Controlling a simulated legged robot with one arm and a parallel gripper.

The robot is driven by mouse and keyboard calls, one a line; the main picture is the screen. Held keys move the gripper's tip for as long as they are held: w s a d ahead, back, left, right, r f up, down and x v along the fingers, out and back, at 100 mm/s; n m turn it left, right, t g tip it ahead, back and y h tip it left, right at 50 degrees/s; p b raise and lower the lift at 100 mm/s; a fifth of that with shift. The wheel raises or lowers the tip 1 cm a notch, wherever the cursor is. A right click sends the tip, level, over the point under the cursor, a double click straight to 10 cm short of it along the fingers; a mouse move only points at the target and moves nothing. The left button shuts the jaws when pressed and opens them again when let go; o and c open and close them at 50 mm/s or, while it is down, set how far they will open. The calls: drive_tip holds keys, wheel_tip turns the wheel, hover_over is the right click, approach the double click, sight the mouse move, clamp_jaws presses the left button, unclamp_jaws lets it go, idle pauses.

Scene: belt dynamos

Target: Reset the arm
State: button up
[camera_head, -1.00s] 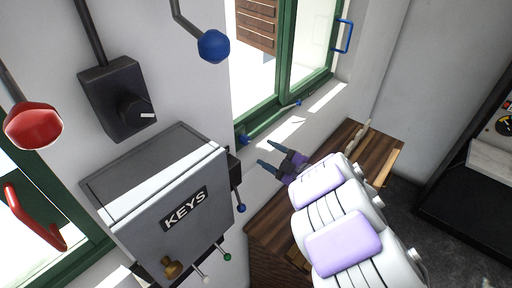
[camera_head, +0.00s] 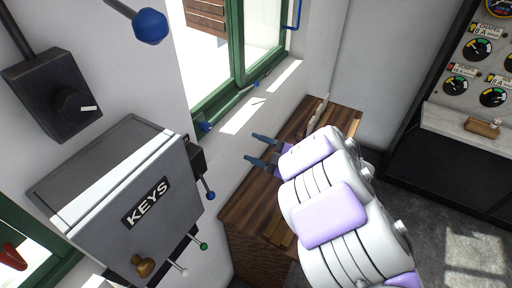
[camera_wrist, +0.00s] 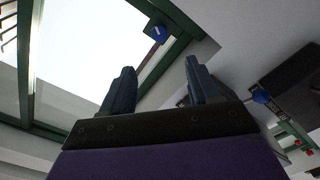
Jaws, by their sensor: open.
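My gripper (camera_head: 255,149) is open and empty, held in the air in front of the white wall under the green window, above the left part of the wooden bench. My white and lilac arm reaches it from the lower right. In the wrist view, the two dark blue fingers of my gripper (camera_wrist: 160,88) stand apart with nothing between them. The window and its blue knob (camera_wrist: 158,32) show beyond them.
A grey KEYS box (camera_head: 135,205) with levers hangs at left, below a black switch box (camera_head: 52,92). A blue-knobbed lever (camera_head: 150,26) is above. The wooden bench (camera_head: 250,208) stands below my arm. A gauge panel (camera_head: 475,70) is at right, with open floor (camera_head: 440,235) before it.

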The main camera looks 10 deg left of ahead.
drive_tip(key=shift+w, duration=0.1)
drive_tip(key=w+d+r+m+t+h+b, duration=0.1)
drive_tip(key=w+d+m+t+h+b, duration=0.2)
drive_tip(key=d+h, duration=0.4)
drive_tip(key=w+d+r+m+t+h, duration=0.1)
drive_tip(key=w+d+m+t+h, duration=0.4)
drive_tip(key=d, duration=0.4)
drive_tip(key=s+d+f+m+g+h+b, duration=0.1)
drive_tip(key=s+d+m+g+h, duration=0.1)
drive_tip(key=s+d+m+h, duration=0.35)
drive_tip(key=s+d+m+g+h+b, duration=0.2)
drive_tip(key=s+d+m, duration=0.1)
drive_tip(key=d, duration=0.5)
drive_tip(key=s+f+m+g+b, duration=0.1)
drive_tip(key=s+f+m+g, duration=0.15)
drive_tip(key=s, duration=0.45)
drive_tip(key=s+f+m+g+b, duration=0.1)
drive_tip(key=s+f+m+g, duration=0.15)
drive_tip(key=s, duration=0.35)
drive_tip(key=s+a+f+g+y+b, duration=0.1)
drive_tip(key=s+a+g, duration=0.3)
drive_tip(key=s, duration=0.7)
drive_tip(key=s+a+f+m+g+y+b, duration=0.1)
drive_tip(key=s+a+f+g+y, duration=0.1)
drive_tip(key=s, duration=0.9)
drive_tip(key=a+g, duration=0.1)
drive_tip(key=a, duration=0.1)
drive_tip(key=shift+a+g, duration=0.4)
drive_tip(key=shift+s+f, duration=0.1)
